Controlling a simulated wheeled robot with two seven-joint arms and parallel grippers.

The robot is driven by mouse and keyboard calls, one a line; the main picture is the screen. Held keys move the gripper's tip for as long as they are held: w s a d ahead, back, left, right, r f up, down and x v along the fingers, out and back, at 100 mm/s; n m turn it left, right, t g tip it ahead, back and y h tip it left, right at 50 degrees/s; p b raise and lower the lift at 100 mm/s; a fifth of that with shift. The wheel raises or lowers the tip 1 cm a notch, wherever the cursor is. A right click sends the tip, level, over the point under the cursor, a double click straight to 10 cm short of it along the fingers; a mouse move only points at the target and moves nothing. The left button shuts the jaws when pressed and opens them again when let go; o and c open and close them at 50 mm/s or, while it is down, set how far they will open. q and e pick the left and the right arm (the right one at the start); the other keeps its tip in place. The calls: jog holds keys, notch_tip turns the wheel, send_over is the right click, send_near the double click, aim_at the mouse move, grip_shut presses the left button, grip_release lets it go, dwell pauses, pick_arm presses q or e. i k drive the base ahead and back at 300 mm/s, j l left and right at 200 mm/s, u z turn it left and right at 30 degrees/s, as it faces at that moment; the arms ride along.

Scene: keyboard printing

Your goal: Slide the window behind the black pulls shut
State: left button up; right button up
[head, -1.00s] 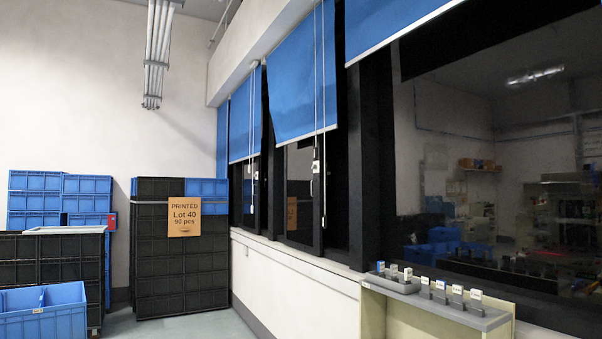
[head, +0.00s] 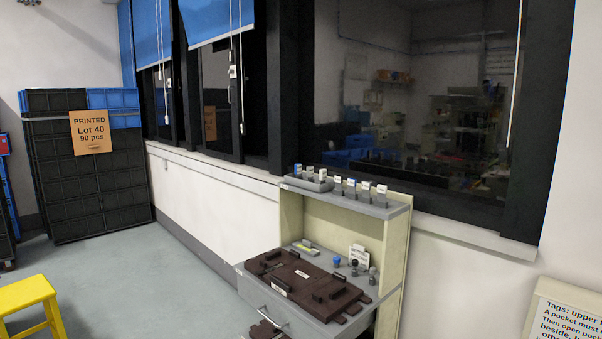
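A dark-framed window row runs along the right wall. Two narrower panes, a far one (head: 159,101) and a nearer one (head: 214,98), stand under blue blinds. A large near window (head: 420,110) has reflective dark glass. White cords hang before the panes; their small pulls, one at the far pane (head: 168,84) and one at the nearer pane (head: 233,72), look pale. A single cord (head: 516,75) hangs at the right of the large window, its end hard to make out. I cannot pick out black pulls on the cords or tell which pane is open. Neither gripper is in view.
A pale cabinet (head: 398,255) with a grey top shelf of small tagged pieces and a brown fixture (head: 306,284) stands below the large window. A yellow stool (head: 28,297) is lower left. Black crates (head: 92,180) stand at the far wall. Grey floor (head: 150,285) between is clear.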

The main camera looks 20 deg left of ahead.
aim_at(219, 90)
jog(key=i+j+u, duration=0.95)
jog(key=i+u, duration=0.2)
jog(key=i+j+u, duration=0.1)
jog(key=i, duration=0.8)
jog(key=i+j+u, duration=0.1)
jog(key=i, duration=0.85)
